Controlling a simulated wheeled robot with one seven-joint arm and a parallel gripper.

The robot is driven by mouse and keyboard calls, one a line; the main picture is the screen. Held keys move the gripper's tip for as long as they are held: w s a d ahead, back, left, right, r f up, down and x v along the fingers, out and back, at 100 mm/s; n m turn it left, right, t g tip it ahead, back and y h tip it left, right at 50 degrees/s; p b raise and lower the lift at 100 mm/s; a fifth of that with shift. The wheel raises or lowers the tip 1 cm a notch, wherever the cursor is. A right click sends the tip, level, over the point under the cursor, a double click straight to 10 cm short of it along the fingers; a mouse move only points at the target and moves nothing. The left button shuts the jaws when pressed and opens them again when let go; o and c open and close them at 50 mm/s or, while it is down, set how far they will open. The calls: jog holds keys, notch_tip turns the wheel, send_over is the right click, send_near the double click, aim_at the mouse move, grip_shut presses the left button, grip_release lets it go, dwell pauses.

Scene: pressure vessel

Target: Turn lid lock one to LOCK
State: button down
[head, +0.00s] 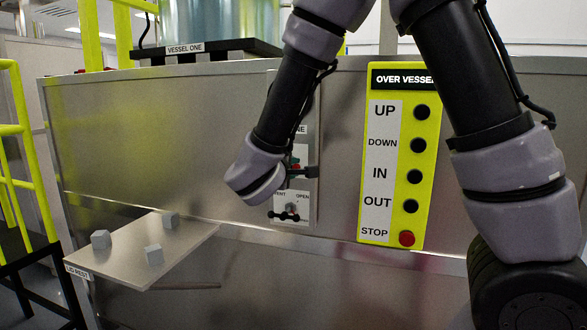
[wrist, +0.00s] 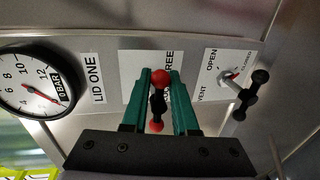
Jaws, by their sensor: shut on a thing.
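The lid lock handle (wrist: 160,77) is a short bar with red ball ends and a dark middle, on a white plate below the LID ONE label. My gripper (wrist: 160,84) has teal fingers on both sides of the handle and is shut on it. The word FREE (wrist: 168,66) shows on the plate beside the right finger. The LOCK marking is hidden behind my gripper. In the head view my wrist covers much of the panel (head: 309,200), and only a little red of the handle shows.
A vent handle (wrist: 251,96) with black ball ends stands close to the right, beside OPEN and CLOSED marks. A pressure gauge (wrist: 36,80) is at the left. A yellow button box (head: 388,238) hangs right of the panel. A lid rest shelf (head: 125,258) with small grey blocks juts out left.

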jog(key=shift+f, duration=0.1)
jog(key=c, duration=0.8)
grip_release()
jog(key=shift+c, duration=0.2)
jog(key=v, duration=1.1)
jog(key=s+d+m+g, duration=0.2)
jog(key=d+m+g, duration=0.35)
jog(key=d, duration=0.65)
jog(key=s+d+m+g, duration=0.2)
jog(key=d+m+g, duration=0.35)
jog(key=d, duration=0.65)
jog(key=s+d+r+m+t+y, duration=0.1)
jog(key=s+r+m+t+y, duration=0.2)
jog(key=r+m+y, duration=0.4)
jog(key=shift+s+d+r, duration=0.4)
jog(key=shift+s+r, duration=0.1)
jog(key=shift+r, duration=0.4)
